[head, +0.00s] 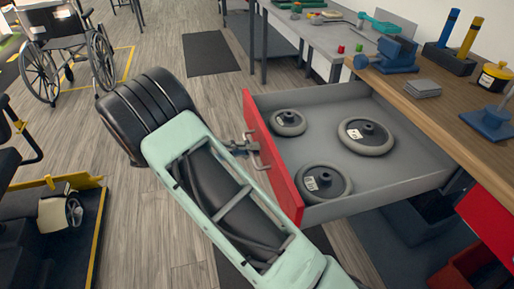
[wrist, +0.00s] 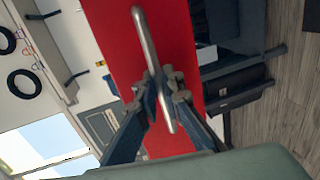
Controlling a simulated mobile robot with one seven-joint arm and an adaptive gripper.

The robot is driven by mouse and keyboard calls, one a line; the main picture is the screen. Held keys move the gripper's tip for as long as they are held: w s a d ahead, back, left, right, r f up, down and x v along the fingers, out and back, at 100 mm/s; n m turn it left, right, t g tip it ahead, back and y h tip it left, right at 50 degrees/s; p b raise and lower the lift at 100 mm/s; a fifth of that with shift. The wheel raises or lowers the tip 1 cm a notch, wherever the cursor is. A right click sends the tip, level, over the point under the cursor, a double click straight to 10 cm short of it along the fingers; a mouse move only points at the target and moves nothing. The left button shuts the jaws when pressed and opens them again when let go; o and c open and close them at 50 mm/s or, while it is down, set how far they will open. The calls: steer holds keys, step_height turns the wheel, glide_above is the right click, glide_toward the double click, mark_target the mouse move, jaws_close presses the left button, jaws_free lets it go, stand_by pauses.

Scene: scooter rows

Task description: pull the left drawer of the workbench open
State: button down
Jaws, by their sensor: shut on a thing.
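The left drawer (head: 385,185) of the workbench (head: 440,107) stands pulled well out, with its grey inside showing. Its red front (head: 272,160) faces my arm, and the metal bar handle (head: 258,158) is on that front. My gripper (head: 246,147) is at the handle. In the wrist view, the fingers of my gripper (wrist: 163,92) are closed around the bar handle (wrist: 146,38), in front of the red drawer front (wrist: 115,40). Part of the handle is hidden by the fingers.
Three grey wheels (head: 325,182) lie in the drawer. Another red drawer front (head: 487,215) is at the right. A vise (head: 388,54) and other tools stand on the bench. A wheelchair (head: 62,50) is at the far left. Open wooden floor (head: 215,105) lies left of the drawer.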

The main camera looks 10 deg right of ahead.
steer(key=shift+a, duration=0.1)
steer(key=c, duration=2.3)
jaws_free()
steer(key=shift+c, duration=0.2)
steer(key=shift+a, duration=0.1)
steer(key=v, duration=1.1)
steer(key=shift+a, duration=0.4)
steer(key=shift+r, duration=0.15)
